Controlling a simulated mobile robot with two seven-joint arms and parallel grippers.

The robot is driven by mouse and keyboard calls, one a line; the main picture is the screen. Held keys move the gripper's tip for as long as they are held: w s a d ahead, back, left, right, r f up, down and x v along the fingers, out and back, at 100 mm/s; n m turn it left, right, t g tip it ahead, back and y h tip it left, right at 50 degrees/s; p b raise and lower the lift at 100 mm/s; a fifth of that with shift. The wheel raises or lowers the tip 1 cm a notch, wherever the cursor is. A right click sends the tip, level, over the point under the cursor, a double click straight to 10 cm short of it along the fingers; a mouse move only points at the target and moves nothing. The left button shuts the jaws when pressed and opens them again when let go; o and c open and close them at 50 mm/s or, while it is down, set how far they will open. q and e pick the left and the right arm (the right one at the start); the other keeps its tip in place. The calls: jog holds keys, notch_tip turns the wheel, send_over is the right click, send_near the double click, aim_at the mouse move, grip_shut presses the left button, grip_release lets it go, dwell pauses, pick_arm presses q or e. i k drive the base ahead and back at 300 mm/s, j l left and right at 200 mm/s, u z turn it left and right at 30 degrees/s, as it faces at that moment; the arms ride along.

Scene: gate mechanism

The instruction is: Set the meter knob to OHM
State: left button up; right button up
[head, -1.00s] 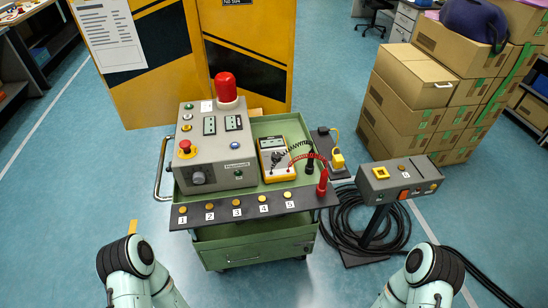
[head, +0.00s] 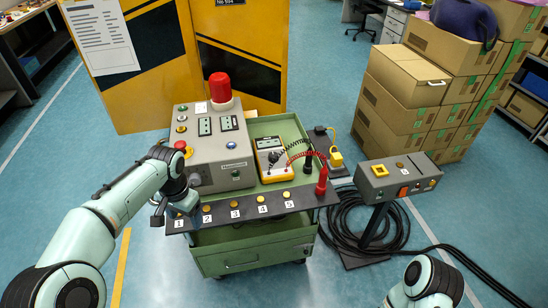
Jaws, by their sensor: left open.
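The yellow meter (head: 282,177) lies on the green cart, right of the grey control box. Its dark knob (head: 273,157) sits below its display; the knob's setting is too small to read. A black and a red lead run from the meter to probes on its right. My left gripper (head: 170,214) is open and empty at the cart's front left corner, near the button marked 1 and well left of the meter. Only a part of my right arm shows at the bottom right; its gripper is out of view.
The grey control box (head: 212,160) with a red lamp (head: 220,88) stands between my left gripper and the meter. A red probe (head: 321,182) stands upright at right. A pedestal box (head: 398,178) and coiled cable (head: 350,222) are right of the cart.

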aim_at(272, 154)
jog(key=i+l, duration=1.2)
jog(key=i, duration=0.05)
